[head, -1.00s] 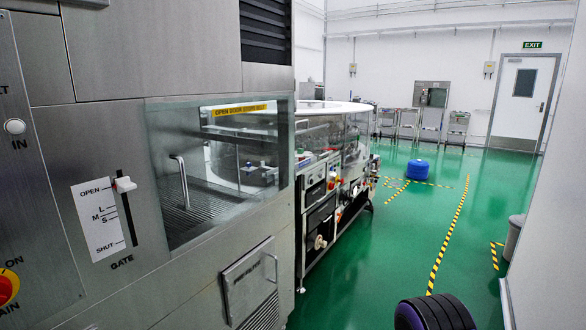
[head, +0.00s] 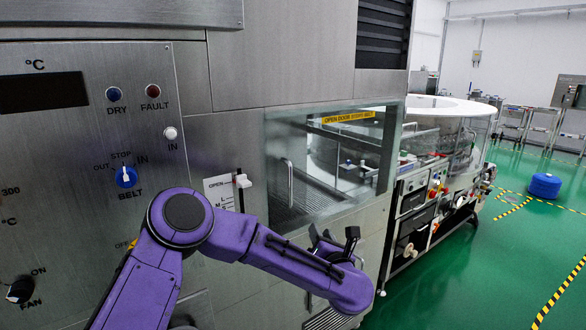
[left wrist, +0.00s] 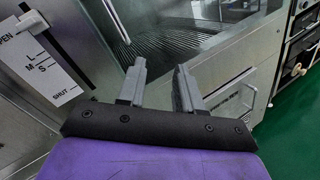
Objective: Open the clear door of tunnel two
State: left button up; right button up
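The clear door (head: 330,178) is a glass panel in the steel front of the machine, under a yellow label (head: 348,117). It looks shut. Its upright metal bar handle (head: 290,185) is at the panel's left side. The handle also shows at the top of the left wrist view (left wrist: 117,22). My left gripper (head: 335,240) is in front of the machine, below and to the right of the handle, apart from it. In the left wrist view its two grey fingers (left wrist: 160,88) stand apart with nothing between them. My right gripper is in no view.
A gate slider (head: 243,181) with a white scale plate is left of the door, partly behind my left arm. A belt knob (head: 126,177) and other controls are further left. A round washer (head: 450,108) stands beyond. Green floor is open at right.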

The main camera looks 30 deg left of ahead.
aim_at(291, 177)
pick_arm(q)
jog(key=a+r+n+g+y+p, duration=0.1)
jog(key=a+r+n+g+y, duration=0.3)
jog(key=r+n, duration=0.6)
jog(key=shift+m+t+h, duration=0.6)
jog(key=shift+h, duration=0.1)
jog(key=p+x, duration=0.1)
jog(key=x, duration=0.2)
jog(key=p+x, duration=0.1)
jog(key=x, duration=0.3)
jog(key=r+p+x, duration=0.1)
jog(key=p+x, duration=0.1)
jog(key=x, duration=0.1)
jog(key=shift+s+a+r, duration=0.1)
jog(key=shift+a, duration=0.3)
jog(key=shift+w+a, duration=0.15)
jog(key=shift+w, duration=0.1)
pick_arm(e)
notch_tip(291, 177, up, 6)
pick_arm(q)
grip_shut()
